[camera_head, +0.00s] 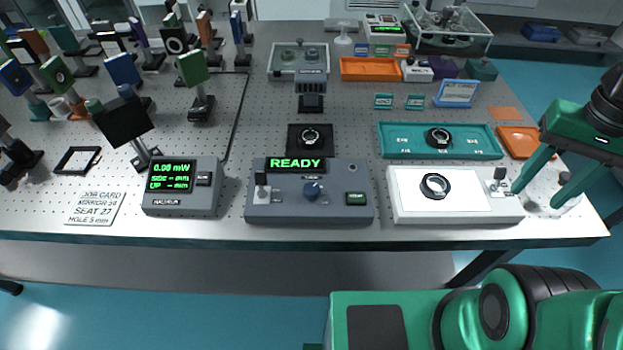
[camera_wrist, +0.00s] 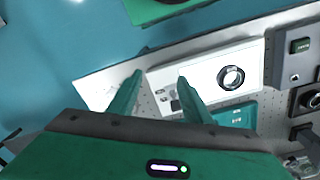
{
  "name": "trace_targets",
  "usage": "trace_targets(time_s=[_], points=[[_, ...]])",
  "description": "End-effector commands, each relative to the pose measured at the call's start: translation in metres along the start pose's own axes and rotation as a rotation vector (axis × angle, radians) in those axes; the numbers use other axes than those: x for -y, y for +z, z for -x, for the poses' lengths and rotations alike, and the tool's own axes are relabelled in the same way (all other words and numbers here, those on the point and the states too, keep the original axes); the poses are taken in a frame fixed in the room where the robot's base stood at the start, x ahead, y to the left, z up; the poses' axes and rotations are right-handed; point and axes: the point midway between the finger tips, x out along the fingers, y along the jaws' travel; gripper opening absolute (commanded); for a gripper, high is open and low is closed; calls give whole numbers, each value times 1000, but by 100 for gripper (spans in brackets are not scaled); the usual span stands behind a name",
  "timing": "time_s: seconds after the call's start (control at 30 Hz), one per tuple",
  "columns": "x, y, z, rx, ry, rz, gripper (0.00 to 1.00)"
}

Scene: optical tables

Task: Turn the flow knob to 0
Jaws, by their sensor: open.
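My gripper (camera_head: 536,197) is open and empty at the box's right end, far right of the blue knob. In the wrist view, my gripper (camera_wrist: 160,78) has its fingers apart near the white box (camera_wrist: 207,82) and its ring (camera_wrist: 231,77).
A meter (camera_head: 181,203) stands left of the console, reading 0.00 mW. A green tray (camera_head: 395,143) and an orange tray (camera_head: 517,140) lie behind the white box. Optic mounts crowd the left of the table (camera_head: 400,236). Its front strip is mostly clear.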

Motion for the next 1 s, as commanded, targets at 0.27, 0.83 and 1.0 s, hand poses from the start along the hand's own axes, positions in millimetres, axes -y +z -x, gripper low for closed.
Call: trace_targets(time_s=[0.27,0.83,1.0], points=[[154,-20,29,-23,26,310,45],[372,124,48,-2,-11,749,45],[374,127,37,0,-10,753,45]])
